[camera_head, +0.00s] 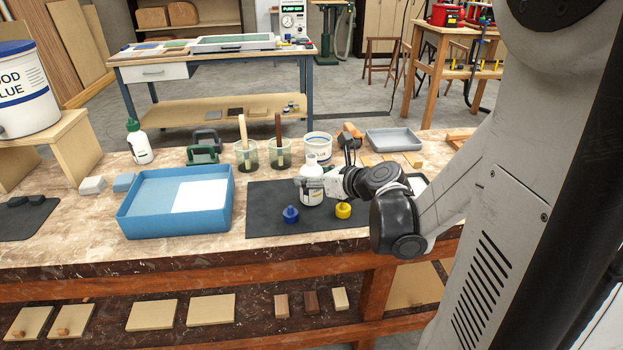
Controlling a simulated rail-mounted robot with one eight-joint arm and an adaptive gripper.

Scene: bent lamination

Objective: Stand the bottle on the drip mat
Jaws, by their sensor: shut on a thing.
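A white bottle with a dark-printed label (311,195) is at my gripper (312,181), over the dark flat mat (265,220) in the middle of the bench. My gripper reaches in from the right and is shut on the bottle's upper part, hiding its top. The bottle looks upright. I cannot tell whether its base touches the mat. A second white bottle with a green cap (139,145) stands at the back left. A smaller dark mat (22,222) lies at the far left with dark pieces on it; I cannot tell which mat is the drip mat.
A blue cap (290,214) and a yellow cap (343,210) sit on the central mat, close to the bottle. A blue tray (155,225) is left of it. Behind stand jars with brushes (247,155), a white tub (318,147) and a grey tray (393,140).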

